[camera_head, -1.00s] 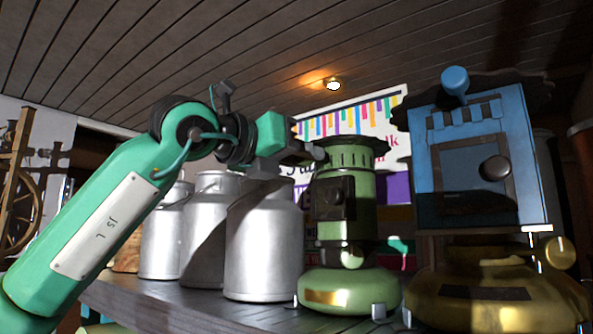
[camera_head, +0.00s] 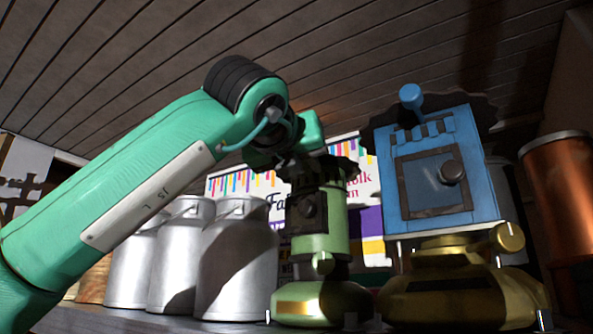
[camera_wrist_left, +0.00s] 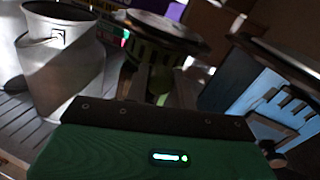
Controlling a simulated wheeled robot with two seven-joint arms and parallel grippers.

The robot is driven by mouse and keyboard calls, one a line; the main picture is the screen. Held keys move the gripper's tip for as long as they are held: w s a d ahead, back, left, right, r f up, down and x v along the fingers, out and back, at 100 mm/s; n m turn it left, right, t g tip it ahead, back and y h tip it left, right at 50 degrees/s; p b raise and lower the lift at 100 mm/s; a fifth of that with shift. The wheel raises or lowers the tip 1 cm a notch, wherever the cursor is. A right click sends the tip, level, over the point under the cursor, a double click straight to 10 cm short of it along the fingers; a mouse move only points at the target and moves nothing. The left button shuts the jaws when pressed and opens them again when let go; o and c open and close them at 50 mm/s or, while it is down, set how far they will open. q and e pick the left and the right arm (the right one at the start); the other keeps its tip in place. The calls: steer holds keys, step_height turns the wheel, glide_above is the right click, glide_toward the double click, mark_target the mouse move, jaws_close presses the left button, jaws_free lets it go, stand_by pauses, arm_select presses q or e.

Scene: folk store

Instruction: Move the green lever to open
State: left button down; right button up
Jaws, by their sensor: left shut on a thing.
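The green machine (camera_head: 320,245) stands on the counter, with a dark flared top, a dark front door and a round base. My left gripper (camera_head: 292,165) is at its upper left, just under the dark rim; my wrist covers part of the top. In the left wrist view the machine's top (camera_wrist_left: 165,30) lies ahead. There my left gripper (camera_wrist_left: 158,82) is shut on a small green part (camera_wrist_left: 160,82), which seems to be the green lever. The lever is mostly hidden in the head view. My right gripper is not in view.
A blue machine (camera_head: 430,175) on a brass base (camera_head: 450,290) stands close on the right. Metal milk cans (camera_head: 237,265) stand close on the left, one also in the left wrist view (camera_wrist_left: 65,75). A copper cylinder (camera_head: 565,200) is at the far right.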

arm_select(q)
steer(key=c, duration=1.2)
jaws_free()
steer(key=shift+d, duration=0.1)
steer(key=shift+o, duration=0.2)
steer(key=shift+d, duration=0.1)
steer(key=b+v, duration=0.6)
steer(key=v, duration=0.8)
steer(key=shift+w, duration=0.1)
steer(key=shift+f, duration=0.1)
